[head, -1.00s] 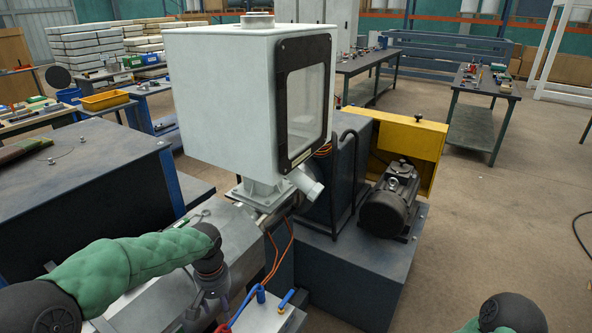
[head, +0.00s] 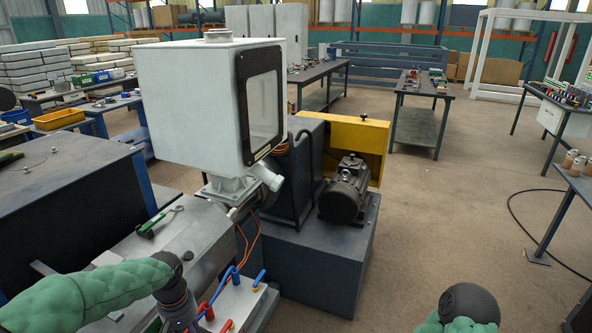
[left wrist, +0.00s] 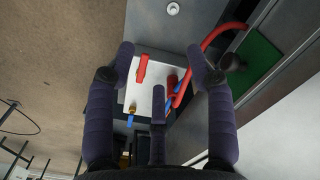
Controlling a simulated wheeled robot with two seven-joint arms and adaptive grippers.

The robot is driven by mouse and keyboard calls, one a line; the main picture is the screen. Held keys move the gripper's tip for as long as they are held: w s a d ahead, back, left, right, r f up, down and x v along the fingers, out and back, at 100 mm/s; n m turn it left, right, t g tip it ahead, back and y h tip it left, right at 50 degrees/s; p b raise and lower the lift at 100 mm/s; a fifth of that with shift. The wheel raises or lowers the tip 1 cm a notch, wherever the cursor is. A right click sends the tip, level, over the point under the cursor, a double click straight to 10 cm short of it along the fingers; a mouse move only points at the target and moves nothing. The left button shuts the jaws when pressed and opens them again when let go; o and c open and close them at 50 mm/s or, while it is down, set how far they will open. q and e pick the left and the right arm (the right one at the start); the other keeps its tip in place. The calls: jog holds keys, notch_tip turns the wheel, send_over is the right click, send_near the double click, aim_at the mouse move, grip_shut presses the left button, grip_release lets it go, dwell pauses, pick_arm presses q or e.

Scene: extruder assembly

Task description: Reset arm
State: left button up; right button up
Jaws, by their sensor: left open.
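My left arm (head: 95,293) reaches in from the lower left in the head view, over the front of the extruder's grey barrel housing (head: 190,232). In the left wrist view my left gripper (left wrist: 160,62) is open, its dark fingers apart with nothing between them. Beyond the fingers is a light metal block (left wrist: 155,72) with a red lever (left wrist: 142,70), red hose and blue fittings. The block also shows at the bottom of the head view (head: 237,300). Only a rounded part of my right arm (head: 468,303) shows at the bottom; its gripper is out of view.
A pale hopper (head: 190,100) with a dark-framed window rises above the extruder. A motor (head: 345,190) and yellow guard (head: 350,145) stand behind. A green-handled tool (head: 147,230) lies on the housing. Floor at right is open, with a black cable (head: 520,215) and a table edge.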

pick_arm(q)
jog(key=s+d+f+m+h+p, duration=0.1)
jog(key=s+d+f+h, duration=0.1)
jog(key=d+f, duration=0.55)
jog(key=s+d+f+m+h, duration=0.1)
jog(key=s+d+f, duration=0.25)
jog(key=f, duration=0.75)
jog(key=s+d+f+p, duration=0.1)
jog(key=s+d+f, duration=0.5)
jog(key=s, duration=0.5)
notch_tip(320, 180, down, 3)
jog(key=shift+r+h, duration=0.1)
jog(key=shift+h, duration=0.3)
pick_arm(e)
jog(key=shift+w+r, duration=0.2)
jog(key=shift+r, duration=0.9)
